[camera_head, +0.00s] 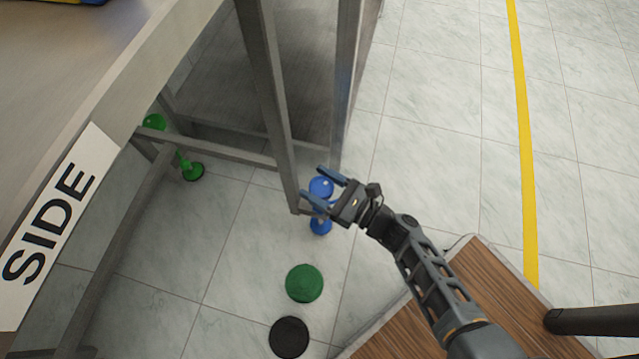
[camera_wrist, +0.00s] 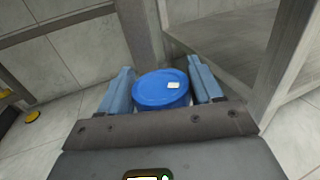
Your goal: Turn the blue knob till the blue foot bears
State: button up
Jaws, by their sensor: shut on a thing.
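The blue knob (camera_head: 321,187) is at the lower end of a grey metal frame leg. In the wrist view the knob (camera_wrist: 160,88) shows as a round blue disc with a small white mark on top. My gripper (camera_head: 312,181) reaches in from the right with one finger on each side of the knob, shut on it. Both fingers also flank it in the wrist view (camera_wrist: 160,72). The blue foot (camera_head: 320,227) shows below the knob, partly hidden by my gripper. I cannot tell whether it touches the floor.
The grey frame leg (camera_head: 268,100) stands close to my fingers. A green knob (camera_head: 154,122) and green foot (camera_head: 193,172) are further left. A green disc (camera_head: 304,283) and black disc (camera_head: 289,337) lie on the floor. A brown plank surface (camera_head: 490,265) is beneath my arm.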

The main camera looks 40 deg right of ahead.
jog(key=m+h+b, duration=0.1)
jog(key=m+h, duration=0.1)
jog(key=h, duration=0.1)
jog(key=m+h, duration=0.2)
jog(key=h, duration=0.1)
jog(key=shift+d+t+h+b, duration=0.1)
jog(key=shift+t+h+b, duration=0.3)
jog(key=m+g+h, duration=0.1)
jog(key=m+h, duration=0.2)
jog(key=h, duration=0.1)
jog(key=m+g+h, duration=0.1)
jog(key=m+h, duration=0.1)
jog(key=h, duration=0.2)
jog(key=shift+d+m+g, duration=0.1)
jog(key=shift+m+g, duration=0.2)
jog(key=shift+m, duration=0.1)
jog(key=m+g+h, duration=0.5)
jog(key=shift+g+h, duration=0.3)
jog(key=shift+h, duration=0.1)
jog(key=shift+s+m+g+h, duration=0.1)
jog(key=shift+m+g+h, duration=0.55)
jog(key=shift+m+g, duration=0.75)
jog(key=shift+m+g+h, duration=0.65)
jog(key=shift+m+g, duration=0.25)
jog(key=shift+g, duration=1.2)
jog(key=o, duration=1)
jog(key=shift+t, duration=0.5)
